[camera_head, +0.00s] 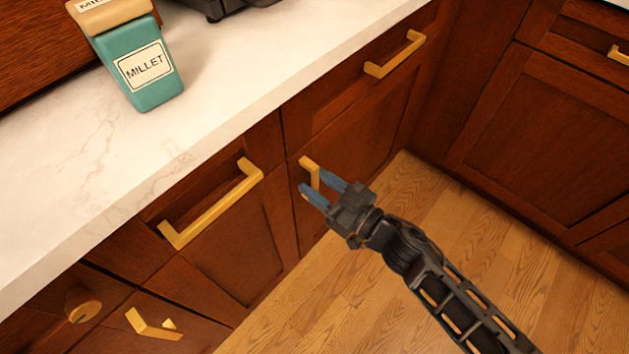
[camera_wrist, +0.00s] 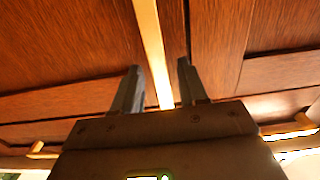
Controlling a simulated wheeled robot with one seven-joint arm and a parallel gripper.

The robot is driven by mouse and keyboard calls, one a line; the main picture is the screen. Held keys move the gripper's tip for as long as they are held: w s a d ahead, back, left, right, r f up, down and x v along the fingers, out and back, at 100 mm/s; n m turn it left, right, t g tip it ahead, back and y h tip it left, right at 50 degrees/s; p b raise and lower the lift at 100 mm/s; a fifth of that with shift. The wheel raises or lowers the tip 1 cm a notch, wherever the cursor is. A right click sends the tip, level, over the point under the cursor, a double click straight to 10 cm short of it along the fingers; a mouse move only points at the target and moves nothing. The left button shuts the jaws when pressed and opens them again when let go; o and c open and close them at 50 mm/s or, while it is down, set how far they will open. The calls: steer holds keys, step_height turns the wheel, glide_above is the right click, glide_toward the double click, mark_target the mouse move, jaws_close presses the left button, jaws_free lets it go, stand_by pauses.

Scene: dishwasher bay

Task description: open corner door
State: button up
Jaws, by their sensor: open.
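The corner door (camera_head: 362,140) is a dark reddish wood cabinet door under the counter, near the inside corner, and looks shut. Its gold bar handle (camera_head: 308,163) stands upright near the door's left edge, its lower part partly hidden by my fingers. My gripper (camera_head: 313,180) is open at this handle, one finger to each side. In the wrist view, the gold handle (camera_wrist: 150,45) runs between the two open fingers of my gripper (camera_wrist: 159,67), with a gap visible on both sides.
A gold drawer handle (camera_head: 397,55) is above the door, and another drawer handle (camera_head: 212,205) juts out at left. The white countertop (camera_head: 235,85) holds a teal millet box (camera_head: 145,75). More cabinets (camera_head: 555,140) stand at right. The wooden floor (camera_head: 440,215) is clear.

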steer(key=shift+w+a, duration=0.35)
steer(key=shift+a, duration=0.15)
jaws_close()
stand_by(0.5)
